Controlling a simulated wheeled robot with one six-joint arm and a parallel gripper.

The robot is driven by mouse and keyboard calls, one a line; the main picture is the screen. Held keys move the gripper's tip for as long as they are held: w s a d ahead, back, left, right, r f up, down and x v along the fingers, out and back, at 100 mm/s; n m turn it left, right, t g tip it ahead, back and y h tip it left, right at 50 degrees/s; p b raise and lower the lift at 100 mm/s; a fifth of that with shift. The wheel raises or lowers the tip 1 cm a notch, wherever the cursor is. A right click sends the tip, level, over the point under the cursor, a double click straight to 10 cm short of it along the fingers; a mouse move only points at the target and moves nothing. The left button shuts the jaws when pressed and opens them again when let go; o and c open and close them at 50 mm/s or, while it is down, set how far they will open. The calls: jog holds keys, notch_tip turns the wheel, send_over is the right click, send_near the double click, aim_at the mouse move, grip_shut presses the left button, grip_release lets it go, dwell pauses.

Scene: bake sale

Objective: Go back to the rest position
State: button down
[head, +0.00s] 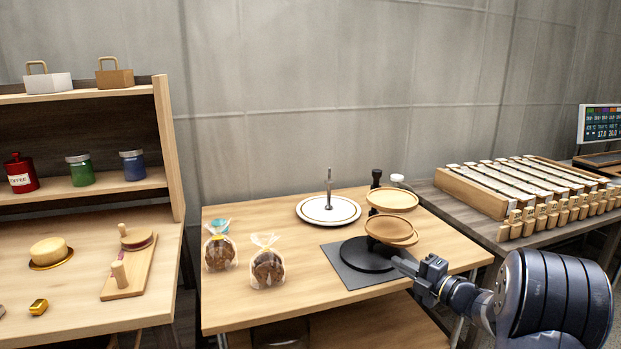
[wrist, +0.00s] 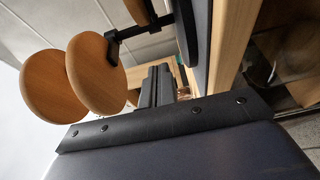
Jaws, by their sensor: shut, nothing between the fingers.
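My gripper (head: 400,263) is low at the right side of the middle table (head: 300,298), its tip at the edge of a black round base (head: 366,256). In the wrist view my gripper (wrist: 160,70) shows its two dark fingers together, with nothing between them. Above the base are two round wooden plates, an upper one (head: 391,199) and a lower one (head: 391,231). The wrist view shows two wooden discs (wrist: 52,86) on a black bracket (wrist: 140,30), close to the fingers. I cannot tell whether the gripper touches the base.
Two bagged baked goods (head: 220,252) and a white plate with a post (head: 328,209) stand on the middle table. A shelf unit (head: 163,150) with jars is at left. A counter (head: 480,226) with a long wooden rack (head: 475,192) is at right. The middle table's front is clear.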

jog(key=shift+s+a+m+t+h+b, duration=0.2)
jog(key=shift+a+m+t+h, duration=0.2)
jog(key=shift+a+h, duration=0.15)
jog(key=shift+s+a+m+t+h+b, duration=0.1)
jog(key=shift+s+a+m+t+h, duration=0.15)
jog(key=shift+a+m+h, duration=0.2)
jog(key=shift+s+a+m+t+h+b, duration=0.1)
jog(key=shift+a+m+t+h+b, duration=0.1)
jog(key=shift+a+m+t+h, duration=0.5)
jog(key=shift+s+a+m+t+h+b, duration=0.1)
jog(key=shift+a+m+t+h+b, duration=0.3)
jog(key=shift+h, duration=0.6)
jog(key=shift+a, duration=0.15)
jog(key=shift+g+p, duration=0.25)
jog(key=shift+p, duration=0.2)
